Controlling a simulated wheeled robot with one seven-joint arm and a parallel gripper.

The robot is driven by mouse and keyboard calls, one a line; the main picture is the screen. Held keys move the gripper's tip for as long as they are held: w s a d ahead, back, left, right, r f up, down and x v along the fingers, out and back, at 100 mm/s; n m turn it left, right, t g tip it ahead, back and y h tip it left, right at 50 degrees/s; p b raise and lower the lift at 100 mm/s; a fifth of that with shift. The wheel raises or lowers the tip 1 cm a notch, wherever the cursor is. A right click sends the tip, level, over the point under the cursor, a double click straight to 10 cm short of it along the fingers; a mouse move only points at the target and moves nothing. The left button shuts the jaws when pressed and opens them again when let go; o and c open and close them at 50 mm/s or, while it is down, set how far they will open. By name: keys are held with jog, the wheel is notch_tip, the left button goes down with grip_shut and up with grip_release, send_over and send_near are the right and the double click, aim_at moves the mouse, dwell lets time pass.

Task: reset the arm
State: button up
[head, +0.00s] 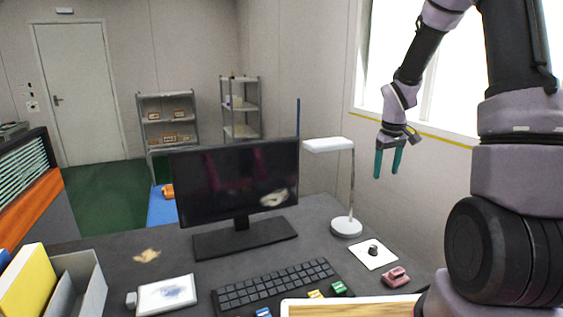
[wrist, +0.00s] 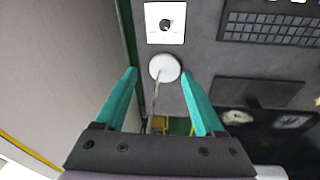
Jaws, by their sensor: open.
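My gripper (head: 388,162) hangs from my arm in front of the window, with its two teal fingers pointing down. The lamp's round white base (wrist: 165,68) shows between and beyond the fingertips. I cannot tell how far the fingers are from the lamp.
The dark desk (head: 318,212) holds a monitor (head: 235,180), a keyboard (head: 275,285), a white card with a dark knob (head: 373,254), a pink object (head: 395,277) and a white pad (head: 166,295). A wall stands close beside my gripper. Shelves (head: 170,122) stand behind.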

jog(key=s+a+r+m+t, duration=0.1)
jog(key=s+a+r+m, duration=0.1)
jog(key=s+r, duration=0.5)
jog(key=s+a+r+m+t, duration=0.2)
jog(key=s+r, duration=0.2)
jog(key=r, duration=0.5)
jog(key=s+a+r+m+t+y, duration=0.1)
jog(key=s+a+r, duration=0.1)
jog(key=s, duration=0.5)
jog(key=s+a+r+m+t+y, duration=0.1)
jog(key=s+a+r+m, duration=0.1)
jog(key=s+r, duration=0.3)
jog(key=shift+s+y, duration=0.3)
jog(key=shift+s, duration=0.65)
